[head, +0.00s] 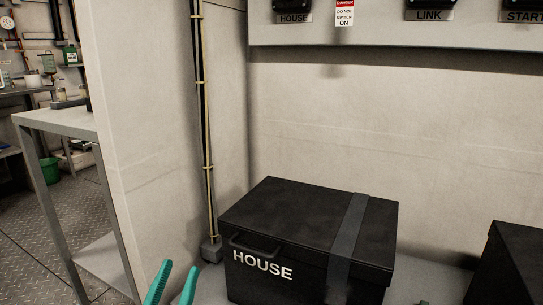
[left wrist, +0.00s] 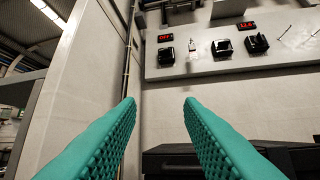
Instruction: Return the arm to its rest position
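My left gripper (head: 173,284) shows at the bottom of the head view, its two teal fingers apart with nothing between them. It is left of and in front of the black box marked HOUSE (head: 300,225), apart from it. In the left wrist view the same gripper (left wrist: 159,104) is open and empty, its fingers pointing up toward the wall and panel. The box top (left wrist: 172,150) shows low behind the right finger. My right gripper is in neither view.
A panel (head: 400,32) with HOUSE, LINK and START labels and a red danger tag (head: 344,12) is above the box. A second black box (head: 508,265) stands at right. A vertical conduit (head: 205,130) runs down the wall. A grey table (head: 60,120) stands at far left.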

